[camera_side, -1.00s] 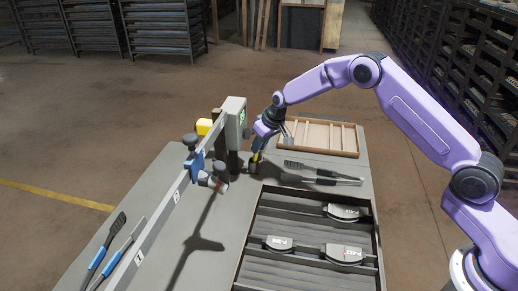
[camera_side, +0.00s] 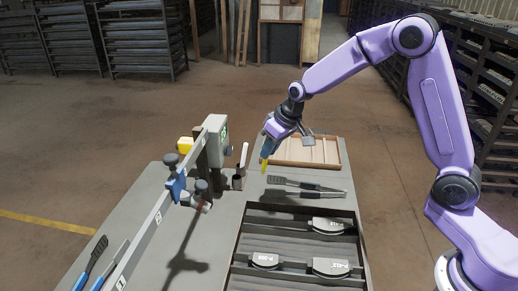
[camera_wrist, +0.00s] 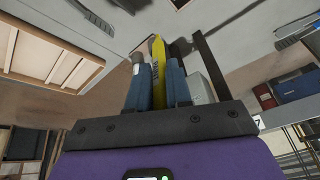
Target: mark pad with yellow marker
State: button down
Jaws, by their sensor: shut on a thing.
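My gripper (camera_side: 268,150) is shut on the yellow marker (camera_side: 264,162) and holds it tip-down above the table, in front of the wooden tray. In the wrist view the yellow marker (camera_wrist: 158,62) stands between the two blue fingers of my gripper (camera_wrist: 157,72).
A small holder (camera_side: 238,182) with a white-topped marker (camera_side: 243,156) stands left of my gripper. A gauge with a green display (camera_side: 215,140) and long rail (camera_side: 150,222) spans the left. The wooden tray (camera_side: 330,152) is at the back right.

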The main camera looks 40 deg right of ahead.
jog(key=w+a+v, duration=0.1)
jog(key=v, duration=0.6)
jog(key=shift+s+r, duration=0.15)
jog(key=shift+r, duration=0.5)
jog(key=s+a+f+g+h, duration=0.15)
jog(key=s+f+g, duration=0.3)
jog(key=s, duration=0.85)
jog(key=s+a+f+g+h, duration=0.1)
jog(key=s+a+f+g, duration=0.3)
jog(key=s, duration=0.9)
jog(key=shift+t, duration=0.85)
jog(key=shift+w+d+f, duration=0.1)
jog(key=shift+d+f, duration=0.15)
jog(key=shift+f, duration=0.85)
jog(key=shift+w+d+f, duration=0.1)
jog(key=shift+d+f, duration=0.2)
jog(key=shift+f, duration=0.75)
jog(key=shift+w+d+f, duration=0.1)
jog(key=shift+d+f, duration=0.15)
jog(key=shift+f, duration=0.85)
jog(key=shift+f, duration=0.5)
jog(key=shift+w+a, duration=1.1)
jog(key=shift+a, duration=0.1)
